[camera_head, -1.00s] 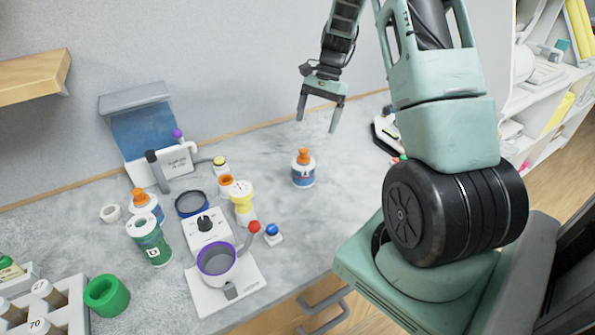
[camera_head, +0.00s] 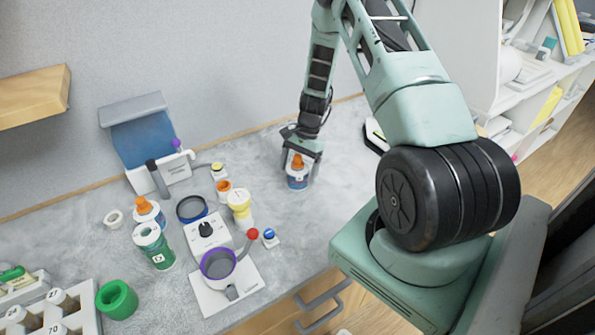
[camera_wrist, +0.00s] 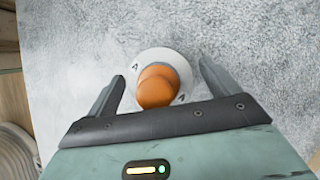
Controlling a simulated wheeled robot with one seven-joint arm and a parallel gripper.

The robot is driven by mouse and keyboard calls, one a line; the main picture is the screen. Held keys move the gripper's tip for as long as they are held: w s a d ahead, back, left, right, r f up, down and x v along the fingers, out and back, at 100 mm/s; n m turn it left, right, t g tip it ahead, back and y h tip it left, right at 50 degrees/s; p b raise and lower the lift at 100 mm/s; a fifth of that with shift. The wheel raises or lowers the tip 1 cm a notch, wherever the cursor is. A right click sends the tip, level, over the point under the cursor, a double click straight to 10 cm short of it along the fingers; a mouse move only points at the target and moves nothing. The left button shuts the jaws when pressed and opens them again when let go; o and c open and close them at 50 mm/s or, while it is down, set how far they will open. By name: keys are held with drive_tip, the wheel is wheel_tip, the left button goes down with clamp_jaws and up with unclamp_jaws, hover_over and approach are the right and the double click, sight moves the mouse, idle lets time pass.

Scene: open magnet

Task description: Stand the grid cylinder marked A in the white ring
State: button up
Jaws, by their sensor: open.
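The grid cylinder marked A (camera_head: 297,182) stands upright on the grey counter, with a blue and white body and an orange top. In the wrist view the cylinder (camera_wrist: 177,61) shows a letter A on its white shoulder. My gripper (camera_head: 302,158) is above it, pointing down and open. In the wrist view my gripper (camera_wrist: 161,73) has one finger on each side of the orange top, with gaps on both sides.
Another orange-topped bottle (camera_head: 148,210), a green bottle (camera_head: 155,246), a yellow bottle (camera_head: 239,204) and a white device with a purple-rimmed cup (camera_head: 218,264) stand between the cylinder and the ring. A green ring (camera_head: 117,299) is at lower left. Counter around the cylinder is clear.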

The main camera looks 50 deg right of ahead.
drive_tip(key=shift+a+f, duration=0.15)
drive_tip(key=shift+f, duration=0.2)
drive_tip(key=c, duration=1.3)
drive_tip(key=shift+c, duration=0.2)
